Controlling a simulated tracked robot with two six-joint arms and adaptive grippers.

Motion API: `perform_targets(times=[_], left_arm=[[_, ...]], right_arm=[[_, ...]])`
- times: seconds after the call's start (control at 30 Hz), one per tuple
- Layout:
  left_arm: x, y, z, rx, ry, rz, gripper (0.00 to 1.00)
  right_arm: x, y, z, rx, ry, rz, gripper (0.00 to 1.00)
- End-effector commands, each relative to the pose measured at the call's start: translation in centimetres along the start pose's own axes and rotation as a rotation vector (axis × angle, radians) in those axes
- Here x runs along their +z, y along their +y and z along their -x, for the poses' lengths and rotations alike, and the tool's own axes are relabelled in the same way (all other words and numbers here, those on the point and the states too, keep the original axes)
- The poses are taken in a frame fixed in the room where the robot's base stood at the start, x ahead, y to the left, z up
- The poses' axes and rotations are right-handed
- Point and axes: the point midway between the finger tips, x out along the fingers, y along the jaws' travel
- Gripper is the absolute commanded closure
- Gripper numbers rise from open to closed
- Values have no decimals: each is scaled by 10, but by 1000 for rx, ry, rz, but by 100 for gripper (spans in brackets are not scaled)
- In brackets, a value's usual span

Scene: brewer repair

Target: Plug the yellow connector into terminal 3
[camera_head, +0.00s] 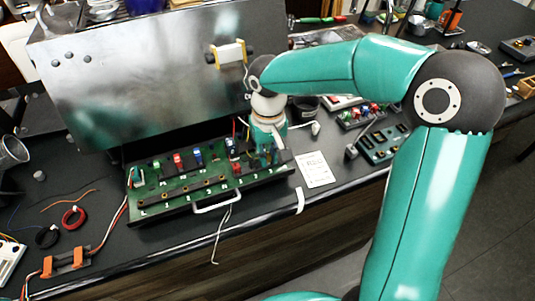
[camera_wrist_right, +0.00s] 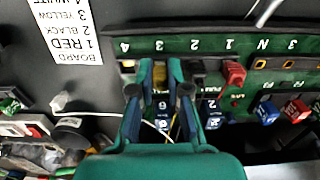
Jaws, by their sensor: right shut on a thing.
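My right gripper (camera_wrist_right: 160,72) is shut on the yellow connector (camera_wrist_right: 160,78), which shows between its fingertips in the right wrist view. I cannot tell whether the connector is seated. A black connector (camera_wrist_right: 198,68) is beside it at label 2, and a red connector (camera_wrist_right: 234,72) is at label 1. In the head view the board (camera_head: 160,197) lies in front of the brewer, and my right wrist hides the fingertips. My left gripper is not in view.
The metal brewer body (camera_head: 140,75) stands behind the board. A white card (camera_head: 315,169) listing colours by number lies right of it. A smaller green board (camera_head: 383,143) is farther right. Red (camera_head: 73,217) and black (camera_head: 47,236) wire coils lie at left.

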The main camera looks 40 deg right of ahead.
Motion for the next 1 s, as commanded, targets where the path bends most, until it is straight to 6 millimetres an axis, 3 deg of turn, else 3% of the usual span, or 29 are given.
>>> perform_targets(times=[0.87,0.9,1.0], left_arm=[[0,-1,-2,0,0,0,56],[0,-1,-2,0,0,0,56],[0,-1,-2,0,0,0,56]], right_arm=[[0,0,-2,0,1,0,100],[0,0,-2,0,1,0,80],[0,0,-2,0,1,0,63]])
